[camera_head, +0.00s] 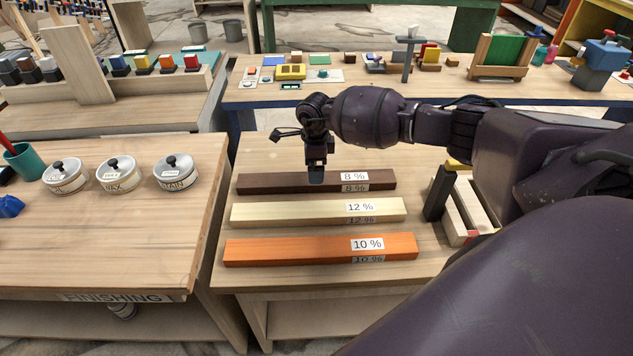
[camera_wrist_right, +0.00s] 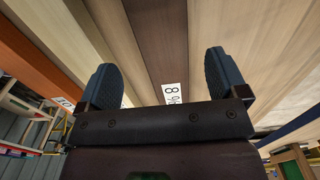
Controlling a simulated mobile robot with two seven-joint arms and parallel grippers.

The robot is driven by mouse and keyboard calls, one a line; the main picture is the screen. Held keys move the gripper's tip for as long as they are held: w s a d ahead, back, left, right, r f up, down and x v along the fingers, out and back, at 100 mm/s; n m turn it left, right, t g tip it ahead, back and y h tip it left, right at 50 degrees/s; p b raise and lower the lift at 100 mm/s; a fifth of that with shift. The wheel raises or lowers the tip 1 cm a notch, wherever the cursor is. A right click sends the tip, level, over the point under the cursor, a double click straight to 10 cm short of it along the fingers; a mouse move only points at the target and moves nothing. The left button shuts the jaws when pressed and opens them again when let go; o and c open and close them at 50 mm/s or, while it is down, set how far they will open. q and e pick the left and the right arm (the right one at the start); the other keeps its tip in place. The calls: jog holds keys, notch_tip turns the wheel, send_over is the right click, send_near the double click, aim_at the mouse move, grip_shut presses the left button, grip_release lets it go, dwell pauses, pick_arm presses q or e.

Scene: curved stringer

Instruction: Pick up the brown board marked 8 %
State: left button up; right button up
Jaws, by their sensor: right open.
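The brown board marked 8 % (camera_head: 270,184) lies on the table behind the cream board marked 12 % (camera_head: 300,211) and the orange board marked 10 % (camera_head: 300,250). My right gripper (camera_head: 316,176) is over the brown board, left of its 8 % label, pointing down. In the right wrist view the brown board (camera_wrist_right: 160,45) runs between the two open fingers of the gripper (camera_wrist_right: 165,82), with a gap on each side. The fingers hold nothing. The exact height above the board is hard to tell. My left gripper does not show.
A wooden holder with pale pieces (camera_head: 462,210) stands at the boards' right end. The finishing table (camera_head: 120,240) with several lidded pots is at left. A bench (camera_head: 290,98) with small parts stands behind. Bare tabletop (camera_head: 265,155) lies behind the brown board.

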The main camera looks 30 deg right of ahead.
jog(key=shift+d+f, duration=0.15)
jog(key=shift+f, duration=1.05)
jog(key=shift+d+f, duration=0.15)
jog(key=shift+f, duration=1)
jog(key=c, duration=1.2)
jog(key=shift+w, duration=0.1)
jog(key=shift+c, duration=0.8)
jog(key=shift+r, duration=0.15)
